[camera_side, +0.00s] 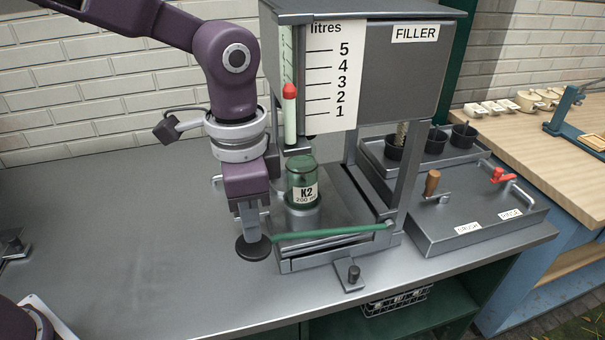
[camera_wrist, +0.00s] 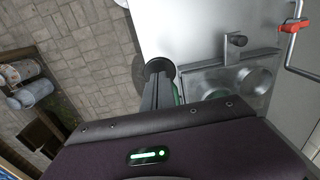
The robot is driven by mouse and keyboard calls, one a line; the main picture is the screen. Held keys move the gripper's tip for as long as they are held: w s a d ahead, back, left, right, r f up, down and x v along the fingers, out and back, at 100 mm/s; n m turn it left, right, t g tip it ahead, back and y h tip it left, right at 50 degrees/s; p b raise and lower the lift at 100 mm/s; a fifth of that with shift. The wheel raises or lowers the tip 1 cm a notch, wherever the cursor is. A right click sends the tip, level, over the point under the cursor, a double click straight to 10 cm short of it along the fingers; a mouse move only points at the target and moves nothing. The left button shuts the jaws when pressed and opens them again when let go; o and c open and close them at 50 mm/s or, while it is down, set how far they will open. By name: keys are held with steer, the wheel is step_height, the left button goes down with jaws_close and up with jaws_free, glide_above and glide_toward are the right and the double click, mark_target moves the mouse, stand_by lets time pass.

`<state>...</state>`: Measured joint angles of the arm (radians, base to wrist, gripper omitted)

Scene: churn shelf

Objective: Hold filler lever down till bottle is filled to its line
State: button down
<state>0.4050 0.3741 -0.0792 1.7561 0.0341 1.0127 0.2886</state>
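The green bottle (camera_side: 302,168) labelled K2 stands upright on a grey round seat under the filler (camera_side: 400,70). Its liquid level and line cannot be made out. The green filler lever (camera_side: 335,233) runs nearly level across the filler's front, ending at the left in a black round pad (camera_side: 253,250). My gripper (camera_side: 251,234) points down right over this pad, its fingers close together with nothing visible between them. The fingertips seem to touch the pad's top. The pad also shows at the fingertips in the wrist view (camera_wrist: 158,66).
The litres scale (camera_side: 335,80) has a red-tipped marker (camera_side: 290,92) between 2 and 3. A grey box (camera_side: 475,218) with a wooden handle and red lever stands at right, before a tray of dark cups (camera_side: 435,141). The bench at left is clear.

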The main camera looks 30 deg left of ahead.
mark_target(251, 245)
steer(key=shift+f, duration=0.1)
steer(key=shift+f, duration=1.5)
steer(key=shift+s+a+f, duration=0.1)
steer(key=shift+f, duration=0.7)
steer(key=shift+s+a+f, duration=0.1)
steer(key=shift+f, duration=0.6)
